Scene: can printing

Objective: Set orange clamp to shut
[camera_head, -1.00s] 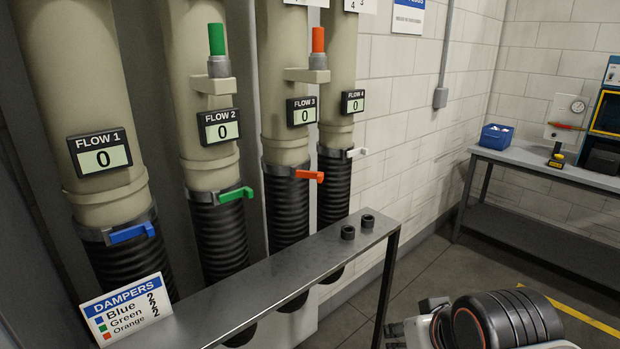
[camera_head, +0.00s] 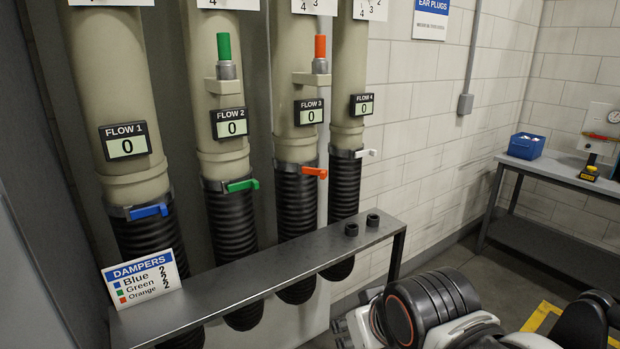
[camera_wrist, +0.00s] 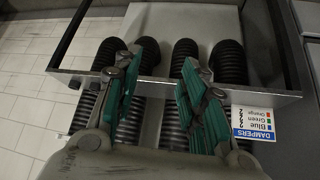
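The orange clamp (camera_head: 314,172) sits around the third pipe, at the top of its black ribbed hose. Its lever sticks out to the right, roughly level, below the FLOW 3 display (camera_head: 309,112), which reads 0. An orange damper handle (camera_head: 320,47) stands upright higher on that pipe. My gripper (camera_wrist: 155,70) shows in the wrist view with its two green-padded fingers spread apart and nothing between them. It faces the metal shelf and the black hoses, apart from the orange clamp. The orange clamp cannot be made out in the wrist view.
Blue (camera_head: 149,211), green (camera_head: 242,185) and white (camera_head: 366,153) clamps sit on the neighbouring pipes. A metal shelf (camera_head: 270,272) runs in front of the hoses, bearing a DAMPERS sign (camera_head: 144,280) and two black nuts. A side table (camera_head: 572,177) stands at the right.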

